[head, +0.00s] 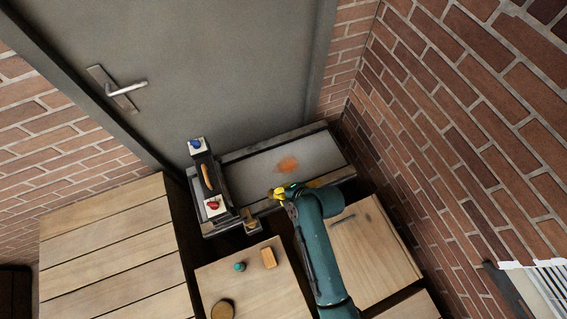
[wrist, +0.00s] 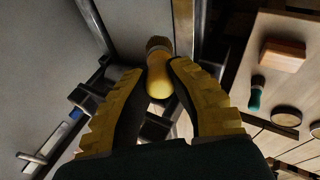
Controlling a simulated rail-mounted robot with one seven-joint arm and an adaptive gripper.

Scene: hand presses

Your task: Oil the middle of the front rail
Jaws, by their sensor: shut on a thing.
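My gripper (head: 284,193) is shut on a small yellow, rounded tool (wrist: 159,82) with a brown end (wrist: 158,44), probably the oiler. The brown end points away from the fingers. The front rail (head: 258,208) is the metal strip along the near side of the press bed (head: 250,165); in the wrist view it is the bar (wrist: 187,28) just right of the brown end. My gripper is over the near edge of the bed, around the rail's middle. I cannot tell whether the tool touches the rail. My arm hides part of the rail's right half.
The press head (head: 204,172), with an orange handle and blue and red knobs, stands at the bed's left end. An orange patch (head: 288,164) marks the bed. A front wooden top holds a teal item (head: 239,267), an orange-brown block (head: 268,258) and a disc (head: 222,310). A brick wall rises right.

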